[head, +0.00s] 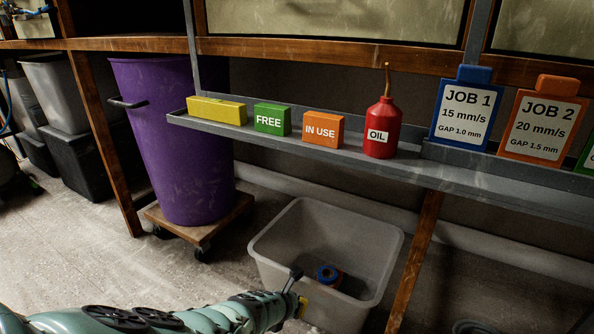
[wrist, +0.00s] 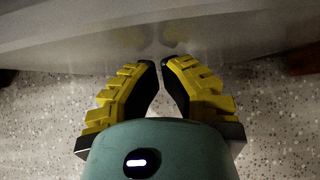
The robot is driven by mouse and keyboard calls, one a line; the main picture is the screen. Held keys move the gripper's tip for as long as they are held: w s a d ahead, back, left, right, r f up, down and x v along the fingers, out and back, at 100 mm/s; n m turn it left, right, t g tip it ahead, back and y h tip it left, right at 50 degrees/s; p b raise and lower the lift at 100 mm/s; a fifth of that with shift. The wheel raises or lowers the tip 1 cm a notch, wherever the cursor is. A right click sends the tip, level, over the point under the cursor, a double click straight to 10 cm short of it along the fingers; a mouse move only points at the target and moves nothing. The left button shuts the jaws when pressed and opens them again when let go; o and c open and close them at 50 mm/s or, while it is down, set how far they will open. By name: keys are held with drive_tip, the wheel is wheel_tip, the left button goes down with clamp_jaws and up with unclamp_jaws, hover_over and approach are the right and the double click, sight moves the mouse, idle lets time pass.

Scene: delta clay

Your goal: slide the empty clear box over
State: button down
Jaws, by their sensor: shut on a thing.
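The clear box (head: 278,236) is a translucent, whitish open tub on the floor under the shelf.
A purple bin (head: 180,150) stands on a wheeled wooden dolly (head: 225,222) left of the box. A wooden post (head: 415,260) stands close on the box's right. The grey shelf (head: 350,160) overhangs behind. Speckled floor (head: 70,235) is clear to the left.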

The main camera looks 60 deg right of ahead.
drive_tip(key=a+f+p+v, duration=0.1)
drive_tip(key=p+v, duration=0.9)
drive_tip(key=v, duration=0.2)
drive_tip(key=shift+a+p, duration=0.4)
drive_tip(key=shift+a, duration=0.2)
drive_tip(key=shift+f, duration=0.15)
